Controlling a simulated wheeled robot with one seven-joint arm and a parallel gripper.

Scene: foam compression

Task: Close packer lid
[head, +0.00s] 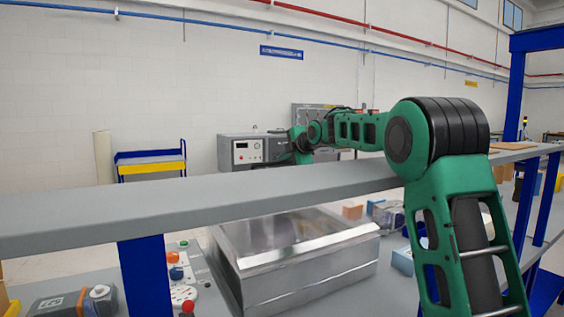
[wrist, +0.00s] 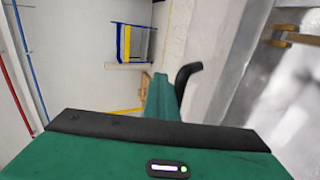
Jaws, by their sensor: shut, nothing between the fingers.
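The packer (head: 240,151) looks like a grey box machine with a control panel and a round gauge, behind the grey shelf in the head view. A dark grey upright panel (head: 302,113), which looks like its raised lid, stands at its right behind my arm. My green arm reaches left over the shelf to the packer's right side. My gripper (head: 280,148) is small and partly hidden there. In the wrist view my gripper (wrist: 188,74) is shut and empty, its dark fingertip near a pale grey surface. I cannot tell whether they touch.
The long grey shelf (head: 180,204) crosses in front, below my arm. A blue and yellow cart (head: 150,163) stands by the wall. A brownish handle (wrist: 290,38) shows in the wrist view.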

